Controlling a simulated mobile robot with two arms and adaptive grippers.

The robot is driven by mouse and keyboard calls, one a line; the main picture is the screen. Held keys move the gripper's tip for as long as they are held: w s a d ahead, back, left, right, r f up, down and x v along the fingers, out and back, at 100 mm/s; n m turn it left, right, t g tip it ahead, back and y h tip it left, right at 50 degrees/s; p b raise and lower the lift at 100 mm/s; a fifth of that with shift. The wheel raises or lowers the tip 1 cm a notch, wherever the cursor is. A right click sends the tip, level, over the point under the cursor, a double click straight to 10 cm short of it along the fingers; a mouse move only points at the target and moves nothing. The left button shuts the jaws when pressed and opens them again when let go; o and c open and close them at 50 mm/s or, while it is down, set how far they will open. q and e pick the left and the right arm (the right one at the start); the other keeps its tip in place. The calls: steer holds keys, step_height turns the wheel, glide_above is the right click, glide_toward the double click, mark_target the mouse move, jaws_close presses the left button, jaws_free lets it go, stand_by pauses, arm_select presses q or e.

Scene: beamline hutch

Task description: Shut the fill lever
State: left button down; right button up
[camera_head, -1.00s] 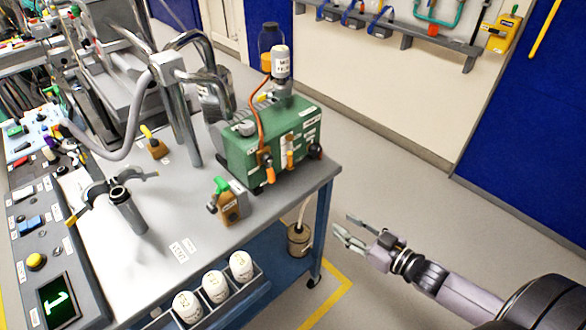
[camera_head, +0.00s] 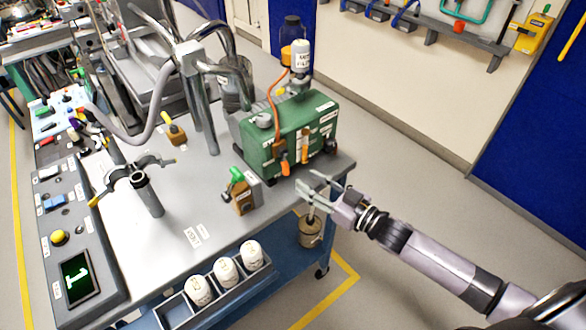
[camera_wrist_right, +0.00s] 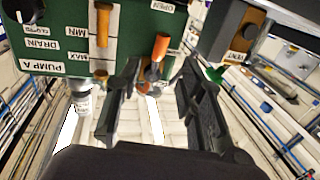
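The green pump (camera_head: 275,139) stands on the cart top. An orange lever (camera_head: 284,163) is on its front, below the orange hose, and looks to hang downward. I take it for the fill lever; no "fill" label is readable. In the right wrist view the orange lever (camera_wrist_right: 160,47) shows near an "OPEN" label, roughly between my fingers in the picture. My right gripper (camera_head: 322,183) is open and empty, just off the cart's right edge, to the right of and below the lever. It also shows in the right wrist view (camera_wrist_right: 160,68). My left gripper is not in view.
A brass valve with a green handle (camera_head: 240,190) stands left of the lever. A sight glass (camera_head: 305,146) and a black knob (camera_head: 330,145) are to its right. White bottles (camera_head: 226,271) sit in a front tray. A metal canister (camera_head: 311,231) stands below. Floor at right is clear.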

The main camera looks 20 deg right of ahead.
steer(key=p+x, duration=0.1)
steer(key=x, duration=0.5)
steer(key=shift+a, duration=0.1)
jaws_close()
stand_by(0.3)
stand_by(0.4)
